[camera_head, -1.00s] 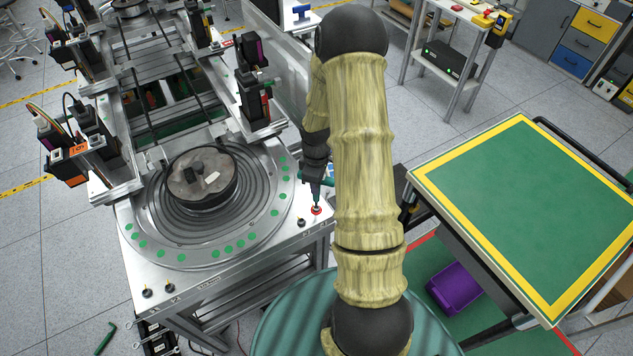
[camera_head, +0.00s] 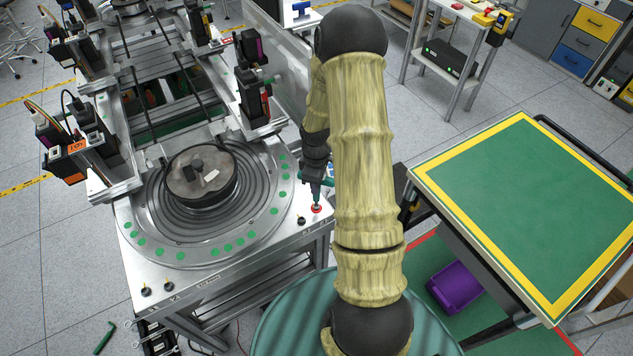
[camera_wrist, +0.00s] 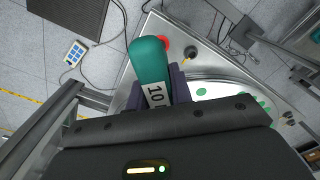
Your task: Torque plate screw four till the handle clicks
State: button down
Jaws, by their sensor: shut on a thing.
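My gripper (camera_head: 315,172) is shut on a teal torque screwdriver (camera_head: 316,193) above the right corner of the metal plate (camera_head: 208,284). The driver points down, its tip at a red-ringed screw position (camera_head: 316,209); whether the bit is seated is too small to tell. In the wrist view my gripper's dark fingers (camera_wrist: 156,88) flank the teal handle (camera_wrist: 150,62), which bears a white label reading 10. The red ring (camera_wrist: 163,40) shows just past the handle. Another screw (camera_head: 301,221) stands beside it, and two more (camera_head: 146,291) (camera_head: 169,287) are at the front left corner. Plate numbers are unreadable.
A round dark part (camera_head: 202,180) sits on the ringed turntable in the plate. A rail fixture with black modules (camera_head: 252,95) stands behind. A green-topped table (camera_head: 530,205) with a yellow border is at right, with a purple bin (camera_head: 455,288) below it.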

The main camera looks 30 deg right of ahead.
jog(key=shift+f+b, duration=0.45)
jog(key=shift+f, duration=0.2)
dwell(0.4)
jog(key=shift+m, duration=0.6)
jog(key=m, duration=0.3)
jog(key=shift+f+m, duration=0.1)
jog(key=shift+m, duration=0.3)
jog(key=m, duration=0.3)
jog(key=shift+m, duration=0.4)
jog(key=m, duration=0.7)
jog(key=shift+r+p, duration=2.15)
jog(key=shift+r, duration=0.85)
